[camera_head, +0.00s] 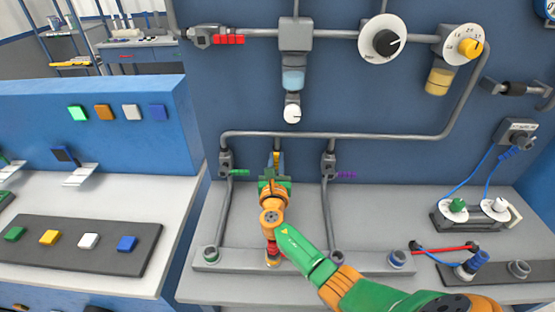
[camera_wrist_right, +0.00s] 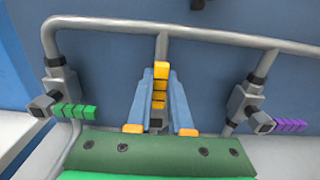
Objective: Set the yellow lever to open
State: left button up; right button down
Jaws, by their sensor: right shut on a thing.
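The yellow lever (camera_wrist_right: 160,86) is a blocky handle on the middle pipe of the valve row. In the right wrist view it points up, in line with the vertical pipe behind it. My right gripper (camera_wrist_right: 160,78) has its two blue fingers on either side of the lever, shut on it. In the head view my right gripper (camera_head: 277,160) reaches up to the middle valve and hides most of it; only a sliver of yellow shows between the fingers. My left gripper is not in view.
A valve with a green lever (camera_head: 240,172) stands to the left, and one with a purple lever (camera_head: 346,174) to the right. Both levers point sideways. A horizontal pipe (camera_head: 360,136) runs above. A red lever (camera_head: 229,39) is higher up.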

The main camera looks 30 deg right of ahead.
jog(key=shift+w+r, duration=0.1)
jog(key=shift+r, duration=0.3)
jog(key=c, duration=0.8)
grip_release()
jog(key=shift+w+d+f, duration=0.1)
jog(key=shift+w+f, duration=0.05)
jog(key=shift+f, duration=0.2)
jog(key=p+v, duration=0.1)
jog(key=v, duration=0.6)
